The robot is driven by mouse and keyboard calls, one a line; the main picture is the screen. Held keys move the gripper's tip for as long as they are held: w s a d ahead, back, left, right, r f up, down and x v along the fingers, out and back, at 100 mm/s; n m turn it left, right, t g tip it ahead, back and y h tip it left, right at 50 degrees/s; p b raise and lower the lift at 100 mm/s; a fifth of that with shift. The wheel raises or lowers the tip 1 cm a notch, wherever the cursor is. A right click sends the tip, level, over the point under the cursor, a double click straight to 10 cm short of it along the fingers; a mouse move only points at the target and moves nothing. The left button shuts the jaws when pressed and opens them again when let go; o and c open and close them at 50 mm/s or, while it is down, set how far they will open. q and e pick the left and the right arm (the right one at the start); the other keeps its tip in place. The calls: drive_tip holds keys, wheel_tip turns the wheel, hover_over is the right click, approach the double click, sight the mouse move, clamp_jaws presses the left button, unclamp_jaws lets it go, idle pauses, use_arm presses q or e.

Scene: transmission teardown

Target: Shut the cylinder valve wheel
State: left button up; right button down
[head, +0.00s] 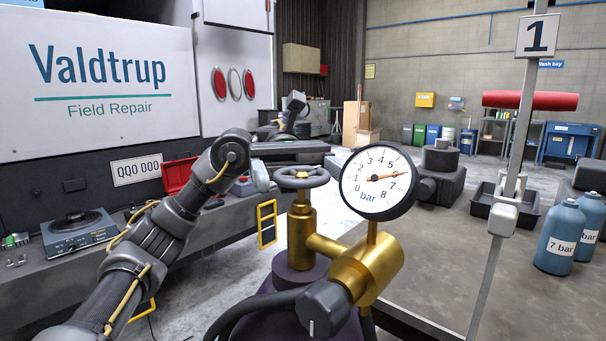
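The cylinder valve wheel (302,177) is a dark grey spoked handwheel, lying level on top of a brass valve (301,230). The valve stands on a dark purple cylinder (278,285). A round bar gauge (377,183) on the brass regulator (368,265) has its red needle near 6. My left arm comes in from the lower left. My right gripper is out of view.
A dark knob (323,308) and a black hose are at the regulator's front. A grey post with sign 1 (537,36) stands right of the gauge. A truck bench (240,215) with a red toolbox (178,175) is behind my arm. Blue bottles (560,238) stand far right.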

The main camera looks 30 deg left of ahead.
sight(296, 166)
use_arm(q)
drive_tip(key=shift+o, duration=0.8)
drive_tip(key=shift+w+a, duration=0.1)
drive_tip(key=shift+w, duration=0.05)
drive_tip(key=b+v, duration=0.1)
drive_tip(key=v, duration=0.9)
drive_tip(key=shift+a, duration=0.25)
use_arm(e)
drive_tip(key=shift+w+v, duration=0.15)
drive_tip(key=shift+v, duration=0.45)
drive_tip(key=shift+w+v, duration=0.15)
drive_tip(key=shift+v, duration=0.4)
use_arm(q)
drive_tip(key=shift+w+r, duration=0.15)
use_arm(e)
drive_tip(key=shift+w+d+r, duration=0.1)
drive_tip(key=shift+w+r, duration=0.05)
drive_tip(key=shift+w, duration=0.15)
